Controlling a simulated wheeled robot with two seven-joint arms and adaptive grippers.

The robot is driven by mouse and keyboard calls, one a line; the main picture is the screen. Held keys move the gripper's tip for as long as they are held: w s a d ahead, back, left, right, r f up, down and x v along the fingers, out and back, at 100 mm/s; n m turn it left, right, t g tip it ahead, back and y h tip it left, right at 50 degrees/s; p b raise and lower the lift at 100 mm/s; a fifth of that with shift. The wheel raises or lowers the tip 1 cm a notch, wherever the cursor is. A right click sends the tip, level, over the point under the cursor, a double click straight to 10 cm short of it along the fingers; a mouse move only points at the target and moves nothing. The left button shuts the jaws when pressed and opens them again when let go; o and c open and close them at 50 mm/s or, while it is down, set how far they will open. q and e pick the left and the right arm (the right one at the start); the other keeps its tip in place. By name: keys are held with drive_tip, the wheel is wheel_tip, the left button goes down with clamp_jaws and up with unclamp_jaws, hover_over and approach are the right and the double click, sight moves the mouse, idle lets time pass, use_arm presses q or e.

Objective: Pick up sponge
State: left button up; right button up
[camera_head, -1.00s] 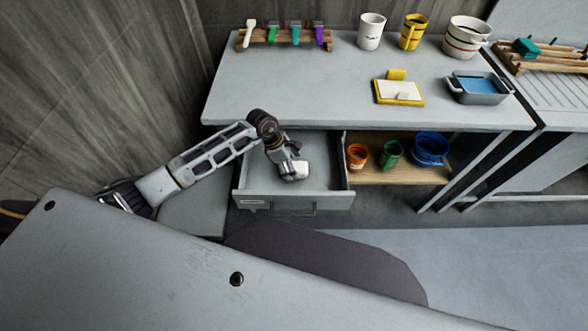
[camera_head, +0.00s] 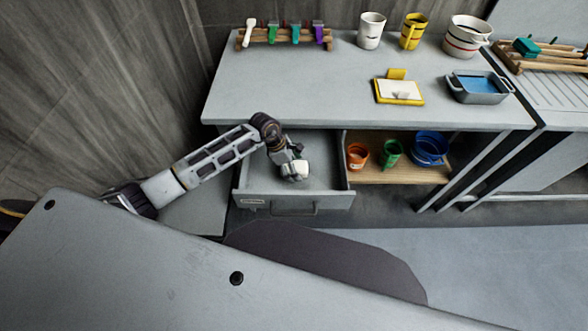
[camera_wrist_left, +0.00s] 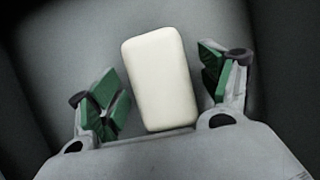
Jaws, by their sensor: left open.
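The sponge is a white block with rounded edges (camera_wrist_left: 160,80), lying in the grey open drawer. It also shows in the head view (camera_head: 301,168), partly covered by my gripper. My left gripper (camera_wrist_left: 160,92) reaches down into the drawer with its green finger pads apart, one on each side of the sponge. A gap shows between the pads and the sponge on both sides. In the head view my left gripper (camera_head: 294,172) is at the sponge. My right gripper is not in view.
The open drawer's front (camera_head: 292,202) and side walls surround the gripper. The worktop (camera_head: 300,90) overhangs behind. A shelf to the right holds an orange cup (camera_head: 357,156), a green cup (camera_head: 391,153) and a blue pot (camera_head: 430,148). A grey basin (camera_head: 478,88) stands on the worktop.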

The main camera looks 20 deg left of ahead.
use_arm(q)
drive_tip(key=shift+f, duration=0.25)
idle(0.3)
drive_tip(key=c, duration=0.9)
